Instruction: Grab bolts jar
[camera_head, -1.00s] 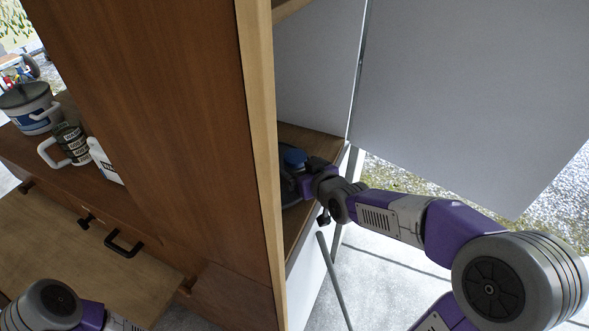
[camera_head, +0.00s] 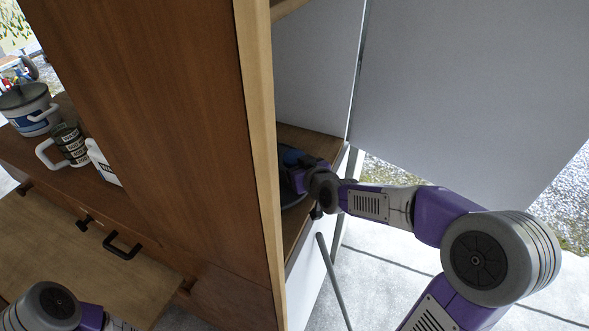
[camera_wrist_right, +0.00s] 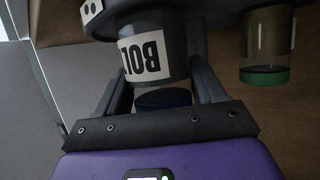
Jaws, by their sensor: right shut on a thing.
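The bolts jar (camera_wrist_right: 150,55) is a dark grey jar with a white label starting "BOL". It shows upside down in the right wrist view, with a dark blue end between my fingers. In the head view only its blue top (camera_head: 291,157) shows clearly, inside the cabinet at the shelf. My right gripper (camera_wrist_right: 161,72) is shut on the jar, with one finger on each side of it. In the head view the right gripper (camera_head: 301,178) is partly hidden by its own wrist. My left arm shows at the lower left, with its gripper out of view.
A clear jar with a green lid (camera_wrist_right: 265,50) is beside the bolts jar. The wooden cabinet side panel (camera_head: 170,130) is close on the left of my right arm. A white panel (camera_head: 460,90) stands at the right. A mug (camera_head: 68,145) and pot (camera_head: 28,108) stand on the left.

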